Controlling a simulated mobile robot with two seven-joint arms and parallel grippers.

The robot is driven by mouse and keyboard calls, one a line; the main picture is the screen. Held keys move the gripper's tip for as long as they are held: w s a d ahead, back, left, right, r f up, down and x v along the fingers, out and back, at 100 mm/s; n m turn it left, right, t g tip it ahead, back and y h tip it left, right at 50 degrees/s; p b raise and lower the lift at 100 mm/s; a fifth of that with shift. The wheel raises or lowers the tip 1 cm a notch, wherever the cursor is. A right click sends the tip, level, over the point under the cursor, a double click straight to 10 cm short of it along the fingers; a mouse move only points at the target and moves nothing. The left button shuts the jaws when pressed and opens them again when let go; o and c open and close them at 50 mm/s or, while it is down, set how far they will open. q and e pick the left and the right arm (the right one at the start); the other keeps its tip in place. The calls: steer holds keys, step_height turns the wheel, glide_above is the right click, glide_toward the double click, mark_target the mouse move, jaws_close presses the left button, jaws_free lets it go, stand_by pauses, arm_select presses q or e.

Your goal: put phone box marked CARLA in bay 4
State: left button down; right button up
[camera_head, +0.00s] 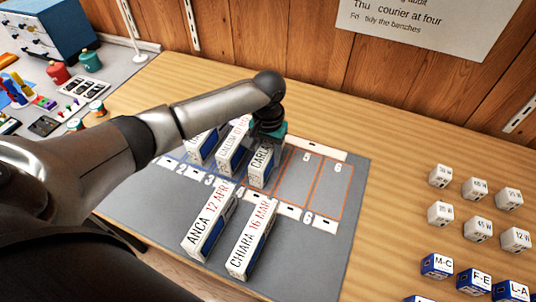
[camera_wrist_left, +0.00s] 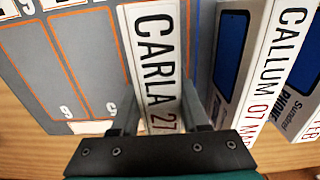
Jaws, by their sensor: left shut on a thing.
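The phone box marked CARLA (camera_head: 261,165) stands upright at bay 4 of the grey mat (camera_head: 345,190), beside the CALLUM box (camera_head: 234,148). My left gripper (camera_head: 268,135) is over its far end. In the left wrist view the fingers (camera_wrist_left: 163,112) are shut on the CARLA box (camera_wrist_left: 155,65), one on each side, with its label reading CARLA 27. I cannot tell whether its base touches the mat. The CALLUM box also shows in the wrist view (camera_wrist_left: 272,70). My right gripper is not in view.
Bays 5 (camera_head: 299,178) and 6 (camera_head: 330,187) are empty. The ANCA box (camera_head: 209,222) and CHIARA box (camera_head: 252,240) stand at the mat's front. Another box (camera_head: 203,146) stands left of CALLUM. Small white cubes (camera_head: 440,214) and blue-and-white cubes (camera_head: 474,281) are at the right.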

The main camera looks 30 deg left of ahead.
mark_target(268, 145)
arm_select(q)
steer(key=shift+c, duration=2)
jaws_free()
steer(key=shift+f, duration=0.1)
step_height(268, 145, up, 12)
steer(key=p, duration=0.3)
steer(key=shift+r, duration=0.2)
